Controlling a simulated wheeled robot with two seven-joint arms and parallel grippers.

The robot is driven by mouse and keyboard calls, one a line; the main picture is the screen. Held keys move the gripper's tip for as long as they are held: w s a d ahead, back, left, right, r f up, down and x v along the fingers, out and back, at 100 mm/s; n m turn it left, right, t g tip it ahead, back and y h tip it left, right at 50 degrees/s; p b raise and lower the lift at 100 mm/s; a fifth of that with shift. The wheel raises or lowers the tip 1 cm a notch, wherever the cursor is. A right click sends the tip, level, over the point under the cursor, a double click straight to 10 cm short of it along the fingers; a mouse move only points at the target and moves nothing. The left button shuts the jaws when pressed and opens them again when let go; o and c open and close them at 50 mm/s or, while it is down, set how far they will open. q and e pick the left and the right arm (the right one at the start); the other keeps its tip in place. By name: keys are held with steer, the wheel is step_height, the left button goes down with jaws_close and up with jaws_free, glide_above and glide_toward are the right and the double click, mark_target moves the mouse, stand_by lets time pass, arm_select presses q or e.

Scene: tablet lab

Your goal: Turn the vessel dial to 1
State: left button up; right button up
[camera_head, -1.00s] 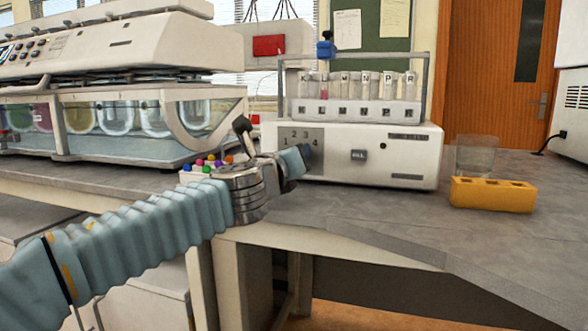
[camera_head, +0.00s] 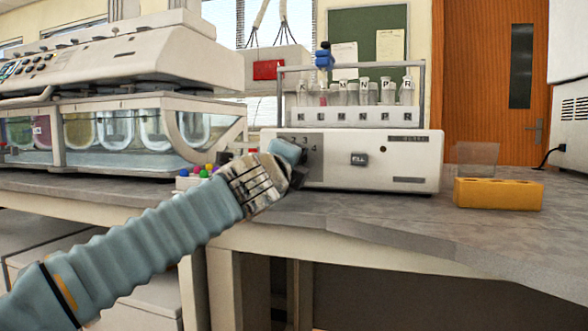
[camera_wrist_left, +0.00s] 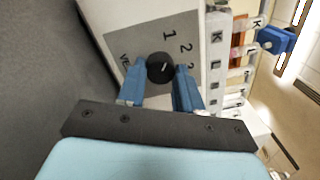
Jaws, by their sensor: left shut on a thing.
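The vessel dial (camera_wrist_left: 160,68) is a round black knob with a small white mark, on a grey panel (camera_head: 315,147) at the left of the white machine's front. The left wrist view shows the printed numbers 1, 2 and 3 beside the knob; I cannot tell surely which number the mark faces. My left gripper (camera_head: 287,152) reaches the panel from the front left. Its blue fingers (camera_wrist_left: 160,90) are shut on the dial, one on each side. In the head view the gripper hides the dial. My right gripper is not in view.
The white machine (camera_head: 400,160) has a FILL button (camera_head: 359,159) and a rack of lettered bottles (camera_head: 352,115) on top. A large water-bath machine (camera_head: 110,65) stands left, with colored balls (camera_head: 205,171) nearby.

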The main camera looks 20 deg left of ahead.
arm_select(q)
steer(key=shift+n, duration=0.3)
stand_by(0.4)
steer(key=o, duration=1)
steer(key=shift+o, duration=0.2)
steer(key=s+f+b, duration=0.1)
steer(key=s, duration=1.2)
steer(key=shift+s+a, duration=0.35)
